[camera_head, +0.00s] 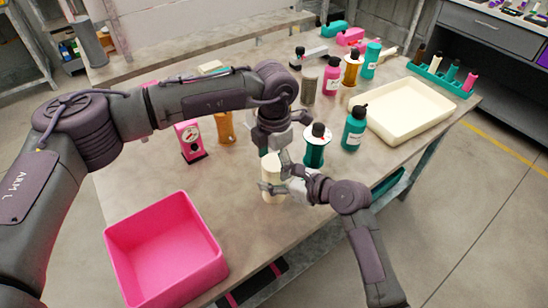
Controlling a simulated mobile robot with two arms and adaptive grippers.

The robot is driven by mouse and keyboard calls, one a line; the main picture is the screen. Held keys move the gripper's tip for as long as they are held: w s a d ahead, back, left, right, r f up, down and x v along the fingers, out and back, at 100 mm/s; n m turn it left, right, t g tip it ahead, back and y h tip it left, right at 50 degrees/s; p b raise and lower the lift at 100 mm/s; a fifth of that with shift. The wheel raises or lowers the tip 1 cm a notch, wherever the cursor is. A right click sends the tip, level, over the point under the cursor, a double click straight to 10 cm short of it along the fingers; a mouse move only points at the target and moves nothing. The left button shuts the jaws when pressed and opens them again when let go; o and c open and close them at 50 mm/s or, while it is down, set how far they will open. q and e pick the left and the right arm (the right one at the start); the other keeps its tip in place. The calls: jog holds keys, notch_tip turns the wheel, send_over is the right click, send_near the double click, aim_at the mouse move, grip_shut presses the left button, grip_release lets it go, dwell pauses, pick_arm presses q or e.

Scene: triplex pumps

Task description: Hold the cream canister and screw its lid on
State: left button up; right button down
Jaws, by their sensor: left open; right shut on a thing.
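The cream canister (271,196) stands upright near the front edge of the table. My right gripper (272,187) reaches in from the lower right and is shut around the canister's side. My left gripper (276,153) points down just above the canister's top, open. I cannot make out the lid; the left gripper and its wrist cover much of the canister's top, and I cannot tell whether the lid is on it.
A pink bin (166,250) is at the front left. A green jar (316,145) stands close right of my grippers, with a teal bottle (354,128) beyond. A cream tray (447,125) is at the right. A pink dial gauge (190,141) stands at the left.

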pick_arm(q)
jog(key=c, duration=1.2)
jog(key=o, duration=1.4)
jog(key=shift+c, duration=0.2)
jog(key=shift+r, duration=0.1)
